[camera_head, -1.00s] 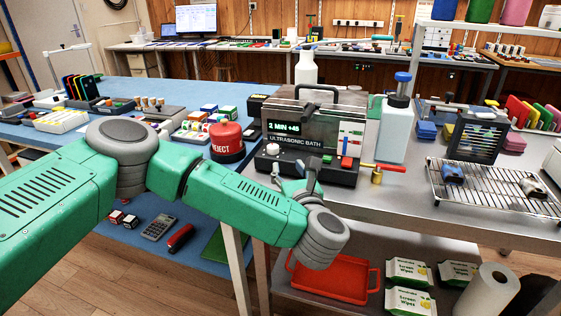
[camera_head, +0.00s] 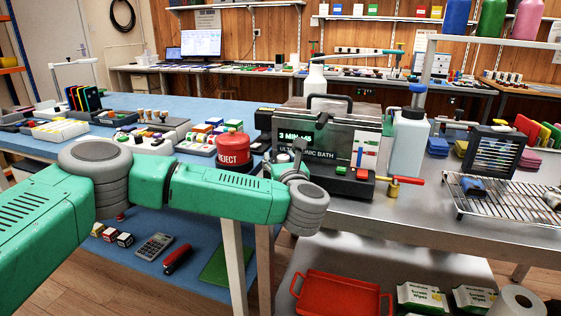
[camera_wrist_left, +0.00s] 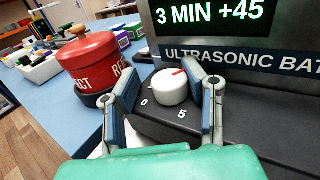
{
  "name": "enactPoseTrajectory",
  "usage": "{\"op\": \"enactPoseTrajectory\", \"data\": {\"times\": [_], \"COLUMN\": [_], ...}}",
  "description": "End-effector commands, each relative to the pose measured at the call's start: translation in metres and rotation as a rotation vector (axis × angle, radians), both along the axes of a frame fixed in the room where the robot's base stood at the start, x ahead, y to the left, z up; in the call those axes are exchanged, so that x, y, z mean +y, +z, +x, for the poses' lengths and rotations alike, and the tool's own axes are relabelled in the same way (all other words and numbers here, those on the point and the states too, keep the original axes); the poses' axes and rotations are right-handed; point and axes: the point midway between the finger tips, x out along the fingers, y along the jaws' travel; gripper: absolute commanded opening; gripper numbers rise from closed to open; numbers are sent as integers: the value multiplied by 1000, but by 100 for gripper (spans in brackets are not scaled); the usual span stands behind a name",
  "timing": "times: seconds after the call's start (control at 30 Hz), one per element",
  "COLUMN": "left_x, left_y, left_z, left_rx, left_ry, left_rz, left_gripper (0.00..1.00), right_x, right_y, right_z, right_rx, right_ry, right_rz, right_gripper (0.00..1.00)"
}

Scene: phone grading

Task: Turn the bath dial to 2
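The ultrasonic bath (camera_head: 345,143) stands on the metal bench, and its display reads "3 MIN +45" in the left wrist view (camera_wrist_left: 212,14). Its dial (camera_wrist_left: 169,90) is a white round knob with a red mark toward its far right side. The figures 0 and 5 show on the near face below it; the other figures are hidden or out of sight. My left gripper (camera_wrist_left: 166,88) has one finger on each side of the dial. The right finger is close against the knob, and a gap shows at the left finger. In the head view, my left gripper (camera_head: 280,163) is at the bath's front left corner.
A brass valve with a red handle (camera_head: 398,184) sticks out at the bath's right. A white bottle (camera_head: 408,140) and a wire rack (camera_head: 500,198) stand further right.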

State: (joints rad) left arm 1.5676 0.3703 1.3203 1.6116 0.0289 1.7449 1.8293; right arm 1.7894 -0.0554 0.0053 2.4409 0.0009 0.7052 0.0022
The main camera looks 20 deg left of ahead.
Motion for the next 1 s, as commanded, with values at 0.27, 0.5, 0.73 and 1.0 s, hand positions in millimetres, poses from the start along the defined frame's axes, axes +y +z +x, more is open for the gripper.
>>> {"op": "enactPoseTrajectory", "data": {"times": [0.27, 0.5, 0.73, 1.0], "left_x": [-5, -3, -3, -2], "left_y": [1, 1, 0, -1], "left_z": [-1, -1, -1, -1], "left_rx": [0, -1, 1, 2], "left_ry": [0, -30, -74, -71], "left_rz": [6, 0, 1, 2], "left_gripper": [4, 0, 0, 35], "right_x": [0, 0, 0, 0], "right_y": [0, -1, -2, -2], "right_z": [0, 0, 0, 0], "right_rx": [0, 0, 0, 0], "right_ry": [-1, -1, -1, -1], "right_rz": [-1, -1, 0, -1], "right_gripper": [0, 0, 0, 0]}}
